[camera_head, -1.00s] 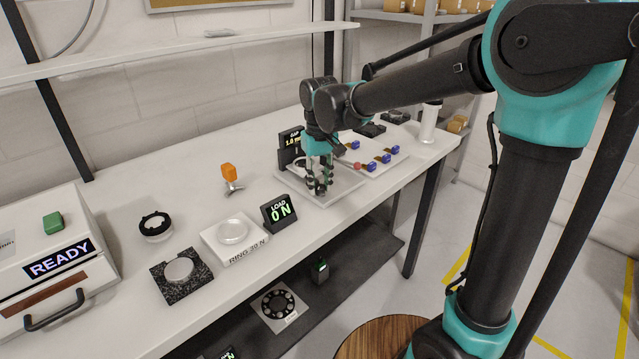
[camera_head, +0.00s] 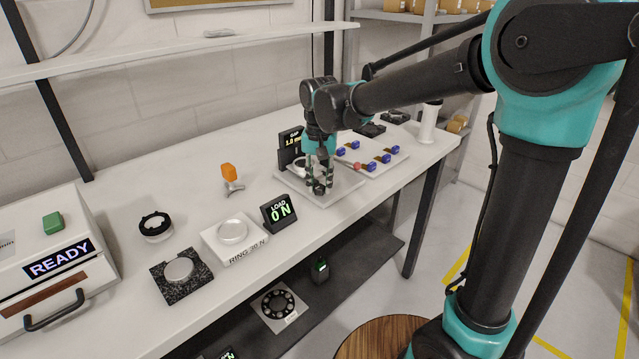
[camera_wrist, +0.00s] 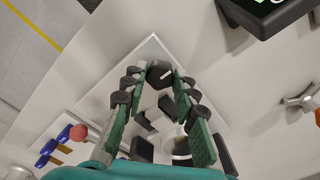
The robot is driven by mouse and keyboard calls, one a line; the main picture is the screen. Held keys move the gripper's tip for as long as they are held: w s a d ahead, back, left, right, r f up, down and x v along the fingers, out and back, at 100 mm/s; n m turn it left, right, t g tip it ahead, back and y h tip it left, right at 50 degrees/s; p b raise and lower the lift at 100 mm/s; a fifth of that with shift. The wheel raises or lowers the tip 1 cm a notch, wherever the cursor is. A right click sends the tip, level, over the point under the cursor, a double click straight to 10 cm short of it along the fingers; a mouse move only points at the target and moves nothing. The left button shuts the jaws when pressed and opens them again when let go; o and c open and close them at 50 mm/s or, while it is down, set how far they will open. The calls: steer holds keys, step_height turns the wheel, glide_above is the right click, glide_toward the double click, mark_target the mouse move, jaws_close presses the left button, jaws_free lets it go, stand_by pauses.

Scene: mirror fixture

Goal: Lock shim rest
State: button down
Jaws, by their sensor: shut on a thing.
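My gripper (camera_head: 319,184) points down over a pale square plate (camera_head: 346,188) on the bench. In the wrist view my gripper (camera_wrist: 156,82) has its green-padded fingers closed around a black knob (camera_wrist: 160,70) with a white mark, near the plate's corner. Grey blocks and a round metal part show between the fingers, partly hidden. A black GAP display (camera_head: 291,139) stands behind the plate; its reading is partly covered and unclear. Several blue-handled shims (camera_head: 385,158) lie on a white tray to the right, with a red ball (camera_head: 357,167) near the tray's near-left side.
A LOAD display (camera_head: 279,211) reads 0 N, beside a white ring stand (camera_head: 236,246). An orange-topped metal piece (camera_head: 230,178) stands behind. A granite block (camera_head: 181,277) and a READY box (camera_head: 62,262) are at left.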

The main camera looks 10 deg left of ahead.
mark_target(320, 186)
stand_by(0.3)
steer(key=c, duration=1.2)
jaws_free()
step_height(320, 186, up, 12)
steer(key=shift+r, duration=0.1)
